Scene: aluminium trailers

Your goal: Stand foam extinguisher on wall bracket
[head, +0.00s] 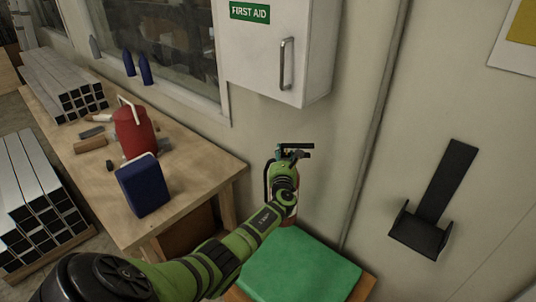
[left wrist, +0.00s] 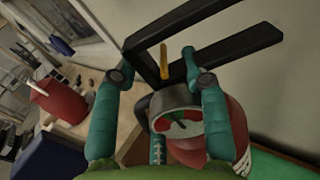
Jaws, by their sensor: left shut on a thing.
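The foam extinguisher (head: 295,147) is upright near the wall, with its black handle at the top and most of its red body hidden behind my left arm. In the left wrist view its round gauge (left wrist: 180,122), yellow pin, black levers and red body show close up. My left gripper (head: 289,160) is shut on the extinguisher near its top; its teal fingers (left wrist: 162,76) lie on either side of the neck. My right gripper is out of view.
A green-topped surface (head: 300,267) lies below the extinguisher. A white first aid cabinet (head: 262,60) hangs above it. A conduit (head: 376,130) runs up the wall between extinguisher and bracket. A wooden bench (head: 190,185) at left holds a red can (head: 133,132) and blue container (head: 143,186).

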